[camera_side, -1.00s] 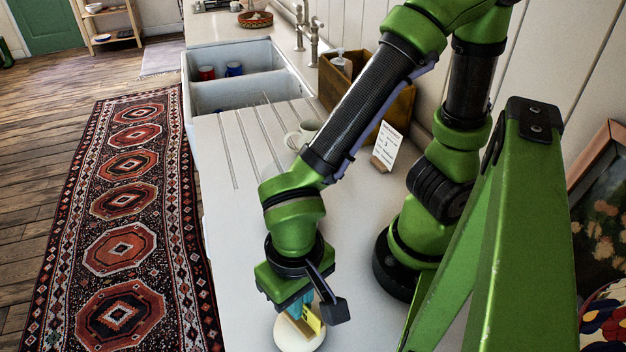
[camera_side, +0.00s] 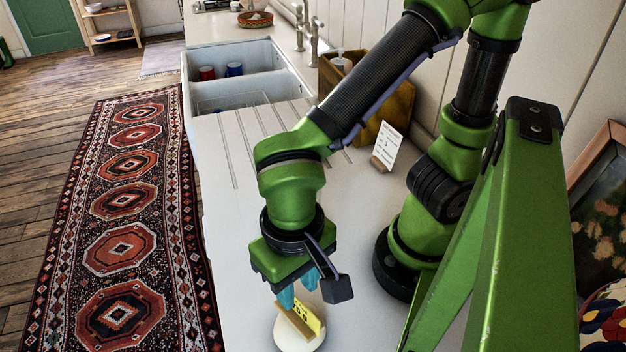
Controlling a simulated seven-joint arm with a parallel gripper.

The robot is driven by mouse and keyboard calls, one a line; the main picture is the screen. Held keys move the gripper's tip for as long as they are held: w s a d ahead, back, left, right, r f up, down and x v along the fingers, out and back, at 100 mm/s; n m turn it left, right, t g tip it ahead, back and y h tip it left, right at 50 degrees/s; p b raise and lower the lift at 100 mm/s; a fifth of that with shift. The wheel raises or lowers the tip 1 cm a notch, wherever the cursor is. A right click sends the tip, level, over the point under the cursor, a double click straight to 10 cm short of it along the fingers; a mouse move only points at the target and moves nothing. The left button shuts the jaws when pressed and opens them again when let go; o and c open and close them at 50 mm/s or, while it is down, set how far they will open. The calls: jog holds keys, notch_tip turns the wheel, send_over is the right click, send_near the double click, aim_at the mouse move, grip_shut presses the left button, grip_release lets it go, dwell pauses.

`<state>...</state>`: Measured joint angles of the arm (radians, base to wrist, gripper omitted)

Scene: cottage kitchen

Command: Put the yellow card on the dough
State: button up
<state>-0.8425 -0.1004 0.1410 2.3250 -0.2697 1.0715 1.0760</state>
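The yellow card (camera_side: 309,318) with dark marks stands tilted at the bottom of the side view, beside or against a tan strip (camera_side: 292,321). Both are over a pale round thing (camera_side: 287,340), which looks like the dough or a plate under it; I cannot tell which. The card appears to rest there, its lower edge hard to make out. My gripper (camera_side: 298,291), with blue fingertips, is just above the card. Its fingers are apart, and a small gap shows between them and the card.
The pale counter (camera_side: 245,290) is clear to the left. A small sign in a wooden holder (camera_side: 387,147) and a wooden box (camera_side: 397,103) stand farther back. The sink (camera_side: 235,85) holds a red cup (camera_side: 207,73) and a blue cup (camera_side: 234,69).

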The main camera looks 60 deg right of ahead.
aim_at(297, 298)
notch_tip(297, 298, up, 7)
jog(key=w+d+r+t+y, duration=0.1)
jog(key=w+d+r+t, duration=0.1)
jog(key=d, duration=0.7)
jog(key=w+d+r+t+y, duration=0.1)
jog(key=w+d+r+t, duration=0.1)
jog(key=w+d+t, duration=0.3)
jog(key=w+d, duration=0.2)
jog(key=d, duration=0.2)
jog(key=shift+w+d+r+n, duration=0.2)
jog(key=shift+d+r+n, duration=0.05)
jog(key=shift+n, duration=0.05)
